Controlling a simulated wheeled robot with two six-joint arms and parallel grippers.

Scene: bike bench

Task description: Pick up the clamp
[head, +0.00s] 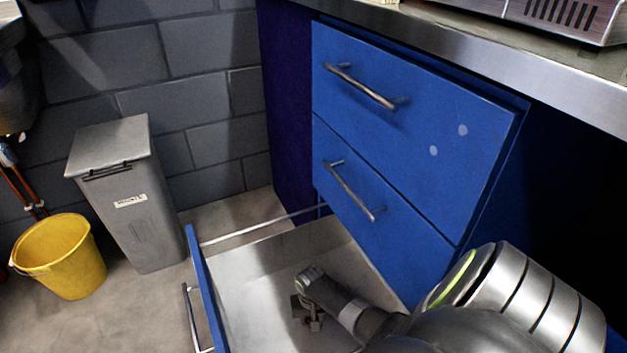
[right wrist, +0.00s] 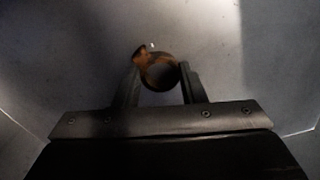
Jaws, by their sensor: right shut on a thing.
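The clamp (right wrist: 160,70) is a small ring-shaped, brownish metal piece with a lug at its upper left. In the right wrist view it sits between the two fingertips of my right gripper (right wrist: 158,82), which is shut on it. In the head view my right gripper (head: 308,315) reaches down into the open bottom drawer (head: 245,290). The clamp cannot be made out there, and I cannot tell whether it touches the drawer floor. My left gripper is not in view.
Two closed blue drawers (head: 410,115) with bar handles stand above the open drawer. A metal worktop (head: 480,60) overhangs them. A grey bin (head: 135,205) and a yellow bucket (head: 62,258) stand on the floor at left. The visible drawer floor around my gripper is clear.

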